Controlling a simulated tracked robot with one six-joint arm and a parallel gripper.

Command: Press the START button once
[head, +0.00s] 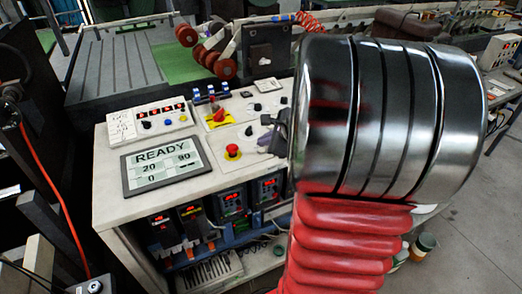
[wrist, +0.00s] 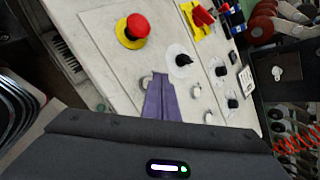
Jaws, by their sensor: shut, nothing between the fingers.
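The control desk's white top (head: 185,195) carries several buttons and knobs. No START label is readable. In the wrist view, pale round buttons show beside my gripper: one (wrist: 146,83) partly hidden at the left of the fingertips, another (wrist: 197,92) to the right, and a third (wrist: 209,117) lower right. I cannot tell which is START. My gripper (wrist: 160,80) has purple fingers that are shut and empty, pointing at the panel; contact cannot be told. In the head view my gripper (head: 268,146) is right of the red mushroom button, partly hidden behind my arm.
The red mushroom button (wrist: 132,30) on its yellow base stands close to the fingers. A black knob (wrist: 183,60) and a red switch on a yellow plate (head: 218,117) are nearby. The display (head: 165,163) reads READY, 20, 90, 0. My arm covers the head view's right.

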